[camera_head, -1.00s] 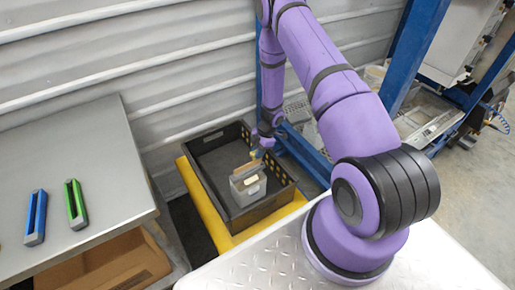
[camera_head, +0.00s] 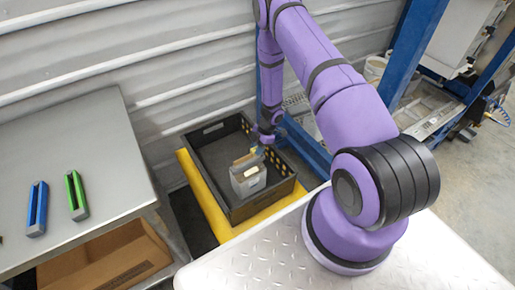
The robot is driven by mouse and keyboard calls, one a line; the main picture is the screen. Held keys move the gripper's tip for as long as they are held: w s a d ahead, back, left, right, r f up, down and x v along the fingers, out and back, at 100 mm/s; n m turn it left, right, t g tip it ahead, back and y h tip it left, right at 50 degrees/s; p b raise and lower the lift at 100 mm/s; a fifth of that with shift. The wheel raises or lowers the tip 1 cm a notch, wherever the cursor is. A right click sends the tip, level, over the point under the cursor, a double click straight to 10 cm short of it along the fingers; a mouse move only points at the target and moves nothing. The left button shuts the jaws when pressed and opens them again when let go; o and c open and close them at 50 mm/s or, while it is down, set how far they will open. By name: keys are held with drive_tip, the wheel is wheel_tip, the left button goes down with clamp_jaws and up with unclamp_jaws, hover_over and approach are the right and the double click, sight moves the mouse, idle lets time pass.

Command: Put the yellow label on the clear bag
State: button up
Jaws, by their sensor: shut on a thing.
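The clear bag (camera_head: 248,182) looks like a greyish upright pack and stands in the black crate, toward its near right side. A tan strip shows at its top and a small pale patch on its front. My gripper (camera_head: 258,151) is just above and behind the bag's upper right edge, pointing down. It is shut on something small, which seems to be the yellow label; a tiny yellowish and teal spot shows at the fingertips. The label is too small to make out clearly, and I cannot tell whether it touches the bag.
The black crate (camera_head: 213,196) sits on a yellow stand (camera_head: 202,205); its left part is empty. A grey table (camera_head: 85,150) at left holds a blue holder (camera_head: 37,210) and a green one (camera_head: 77,196). A cardboard box (camera_head: 110,262) is below. A blue post (camera_head: 412,50) stands at right.

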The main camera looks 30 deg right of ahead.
drive_tip(key=o, duration=1.5)
drive_tip(key=shift+o, duration=0.2)
drive_tip(key=shift+r, duration=0.1)
drive_tip(key=shift+r, duration=3.4)
